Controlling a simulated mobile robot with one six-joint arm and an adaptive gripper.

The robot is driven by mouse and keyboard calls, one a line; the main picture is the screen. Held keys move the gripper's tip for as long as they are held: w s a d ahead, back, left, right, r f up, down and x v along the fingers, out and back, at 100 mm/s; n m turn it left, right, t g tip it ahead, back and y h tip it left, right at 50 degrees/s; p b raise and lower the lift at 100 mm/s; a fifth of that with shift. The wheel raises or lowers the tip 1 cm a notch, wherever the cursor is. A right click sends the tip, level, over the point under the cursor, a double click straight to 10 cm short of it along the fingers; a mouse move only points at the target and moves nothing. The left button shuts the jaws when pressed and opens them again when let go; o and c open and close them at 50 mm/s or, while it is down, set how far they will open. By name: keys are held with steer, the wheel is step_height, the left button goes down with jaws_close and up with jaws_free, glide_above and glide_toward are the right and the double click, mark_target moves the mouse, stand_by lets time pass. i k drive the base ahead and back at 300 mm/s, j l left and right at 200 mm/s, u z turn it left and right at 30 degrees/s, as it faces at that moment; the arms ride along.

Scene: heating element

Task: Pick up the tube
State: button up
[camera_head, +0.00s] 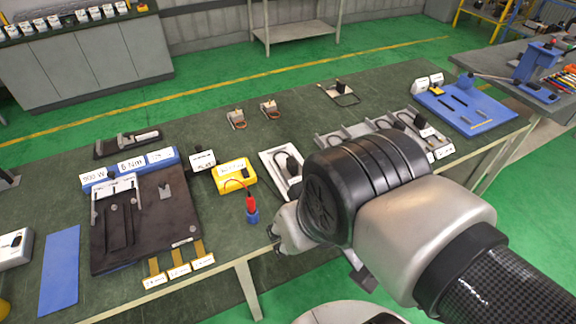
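I cannot tell for sure which thing is the tube. Several dark slim pieces (453,102) lie on the blue tray (487,127) at the right end of the bench. A grey metal rack (333,138) stands left of that tray, partly hidden by my arm. My arm enters from the lower right. My gripper (277,238) is over the bench's front edge, just right of a small blue holder (252,217) with a red-handled tool (250,202). The fingers are small and partly hidden by the wrist, so their opening and anything between them cannot be made out.
The dark green bench (190,113) carries a black fixture plate (175,222) at left, a yellow meter box (233,176), a white tray (268,162) beside my wrist, and small brown-based parts (237,118). The bench's back middle is mostly clear.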

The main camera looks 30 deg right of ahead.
mark_target(293, 174)
steer(key=u, duration=1.5)
steer(key=z, duration=0.5)
steer(key=l+z, duration=0.1)
steer(key=z, duration=0.9)
steer(key=i+z, duration=0.1)
steer(key=z, duration=0.4)
steer(key=i+l+u, duration=0.5)
steer(key=i+l, duration=0.2)
